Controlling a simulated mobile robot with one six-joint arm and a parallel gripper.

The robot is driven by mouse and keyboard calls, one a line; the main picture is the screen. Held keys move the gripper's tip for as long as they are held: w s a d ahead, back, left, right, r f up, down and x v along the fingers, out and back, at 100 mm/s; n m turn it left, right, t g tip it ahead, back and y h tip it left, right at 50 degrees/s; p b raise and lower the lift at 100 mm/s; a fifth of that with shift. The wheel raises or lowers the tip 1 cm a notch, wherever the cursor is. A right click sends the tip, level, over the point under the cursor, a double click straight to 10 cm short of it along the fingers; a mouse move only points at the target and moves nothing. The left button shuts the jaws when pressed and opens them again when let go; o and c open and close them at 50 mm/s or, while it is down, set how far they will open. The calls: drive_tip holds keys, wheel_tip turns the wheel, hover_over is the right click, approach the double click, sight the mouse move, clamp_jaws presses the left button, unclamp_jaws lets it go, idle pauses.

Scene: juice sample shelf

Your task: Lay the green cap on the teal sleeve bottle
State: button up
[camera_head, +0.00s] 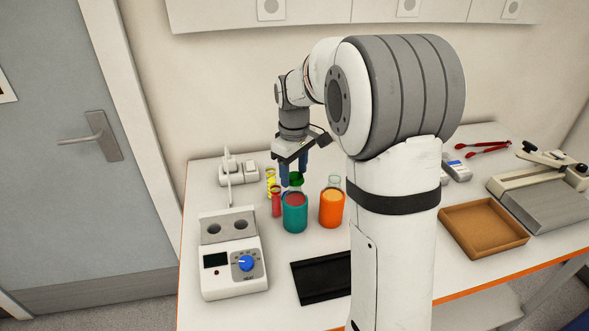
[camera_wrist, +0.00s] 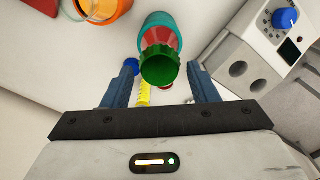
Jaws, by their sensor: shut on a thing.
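The green cap (camera_head: 296,179) is between the fingers of my gripper (camera_head: 294,177), which is shut on it. In the wrist view the cap (camera_wrist: 160,66) sits between the two blue fingers (camera_wrist: 165,82) and overlaps the red contents of the teal sleeve bottle (camera_wrist: 158,20). In the head view the teal sleeve bottle (camera_head: 295,217) stands upright and open on the table, its red contents showing at the top. The cap is just above and behind its mouth in the picture; the exact gap cannot be told.
An orange bottle (camera_head: 331,210) stands close on the right. A red tube (camera_head: 276,203) and a yellow tube (camera_head: 270,185) stand on the left. A white device with a blue knob (camera_head: 246,263) is front left, a black tray (camera_head: 322,279) in front, a brown tray (camera_head: 484,229) right.

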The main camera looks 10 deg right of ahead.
sight(294, 176)
drive_tip(key=shift+f+b, duration=0.35)
drive_tip(key=shift+f, duration=0.2)
drive_tip(key=o, duration=1)
drive_tip(key=shift+o, duration=0.2)
wheel_tip(294, 176, up, 7)
drive_tip(key=shift+r+b, duration=0.15)
drive_tip(key=shift+b, duration=0.2)
drive_tip(key=shift+s+r, duration=0.25)
drive_tip(key=s+f+m+t, duration=0.1)
drive_tip(key=s+m, duration=0.3)
drive_tip(key=s, duration=0.8)
drive_tip(key=s+f+m+t, duration=0.2)
drive_tip(key=s+f+m, duration=0.1)
drive_tip(key=s, duration=1)
drive_tip(key=shift+d+f+m, duration=0.25)
drive_tip(key=shift+f+m, duration=0.15)
